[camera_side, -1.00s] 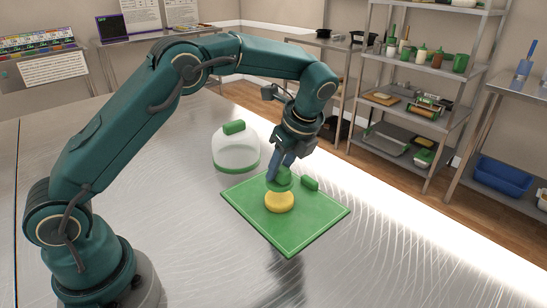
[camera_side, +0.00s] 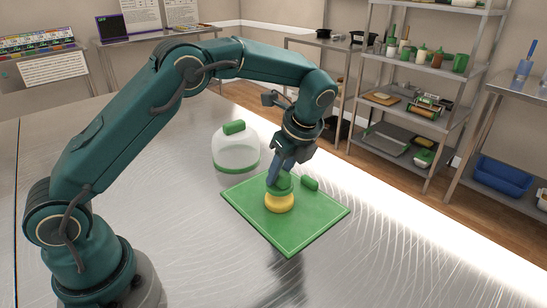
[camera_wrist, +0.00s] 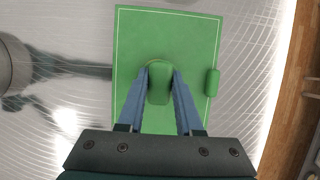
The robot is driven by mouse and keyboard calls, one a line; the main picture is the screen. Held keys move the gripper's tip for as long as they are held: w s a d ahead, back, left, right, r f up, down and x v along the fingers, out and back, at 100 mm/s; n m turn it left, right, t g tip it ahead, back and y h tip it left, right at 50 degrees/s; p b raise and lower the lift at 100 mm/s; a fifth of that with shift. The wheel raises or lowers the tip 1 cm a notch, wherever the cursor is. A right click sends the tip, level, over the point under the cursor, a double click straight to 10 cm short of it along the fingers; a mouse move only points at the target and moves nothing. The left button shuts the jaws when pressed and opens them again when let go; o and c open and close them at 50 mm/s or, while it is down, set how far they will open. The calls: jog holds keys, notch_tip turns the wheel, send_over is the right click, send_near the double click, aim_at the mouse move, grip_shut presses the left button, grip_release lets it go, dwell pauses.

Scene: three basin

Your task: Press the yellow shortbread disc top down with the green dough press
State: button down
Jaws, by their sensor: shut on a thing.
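The yellow shortbread disc (camera_side: 279,203) lies on the green mat (camera_side: 300,231) in the side view. The green dough press (camera_side: 279,186) is directly above the disc and appears to touch its top. My gripper (camera_side: 272,180) is shut on the dough press from above. In the wrist view, the blue fingers of my gripper (camera_wrist: 159,88) clasp both sides of the green press (camera_wrist: 159,83). The disc is almost wholly hidden under the press in that view.
A green block-like piece (camera_side: 310,184) lies at the mat's far right edge. A clear dome with green handle and rim (camera_side: 236,151) stands behind the mat, left of my gripper. The metal table (camera_side: 190,235) is clear to the left and front.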

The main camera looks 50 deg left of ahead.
jog(key=shift+f, duration=1.15)
dwell(0.7)
jog(key=shift+r, duration=1.55)
jog(key=shift+r, duration=3)
